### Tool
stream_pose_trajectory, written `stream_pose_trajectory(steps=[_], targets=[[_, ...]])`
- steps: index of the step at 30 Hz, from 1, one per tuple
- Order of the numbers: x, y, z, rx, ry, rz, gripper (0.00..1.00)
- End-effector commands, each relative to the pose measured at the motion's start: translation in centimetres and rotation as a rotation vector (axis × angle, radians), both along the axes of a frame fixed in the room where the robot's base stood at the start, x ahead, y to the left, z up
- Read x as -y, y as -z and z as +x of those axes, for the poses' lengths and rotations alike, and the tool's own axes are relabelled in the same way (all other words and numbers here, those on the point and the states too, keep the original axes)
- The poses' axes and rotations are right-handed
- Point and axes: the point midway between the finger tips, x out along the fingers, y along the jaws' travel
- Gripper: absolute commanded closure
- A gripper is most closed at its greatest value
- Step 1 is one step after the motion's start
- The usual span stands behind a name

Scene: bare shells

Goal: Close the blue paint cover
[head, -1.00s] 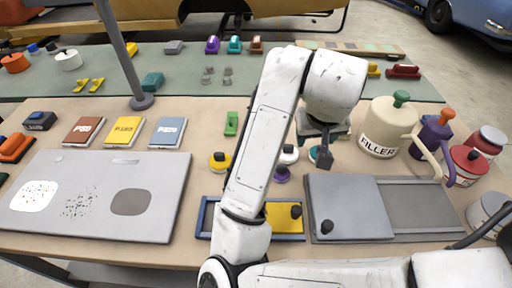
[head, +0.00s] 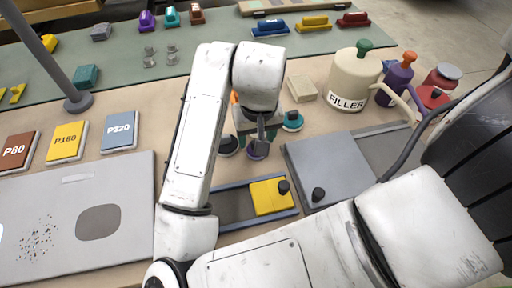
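A blue-framed tray (head: 254,224) lies at the front centre of the bench. A yellow sliding cover (head: 266,199) with a black knob (head: 284,187) sits over its right part; the left part shows a dark, uncovered interior, partly behind my arm. No cover that is itself blue shows. My gripper (head: 260,146) points down beyond this tray, over or beside a purple-based round pad (head: 257,155), apart from the yellow cover. Its fingers are small and dark, so I cannot tell whether they are open or whether they touch the pad.
A grey tray (head: 390,150) with a grey cover (head: 330,163) and black knob (head: 318,194) lies just right. A teal pad (head: 292,121) and dark pad (head: 228,146) flank my gripper. A filler can (head: 350,80) stands behind right. A grey panel (head: 125,185) lies left.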

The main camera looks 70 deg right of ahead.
Motion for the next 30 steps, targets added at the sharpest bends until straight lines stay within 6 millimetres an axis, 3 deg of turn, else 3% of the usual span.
stream_pose_trajectory(steps=[6,16,30], targets=[[0.2,3.1,0.1,-0.002,-0.002,0.001,0.4],[0.3,3.7,0.1,0.0,-0.001,0.0,0.4],[0.3,3.6,0.1,0.0,0.0,0.0,0.84]])
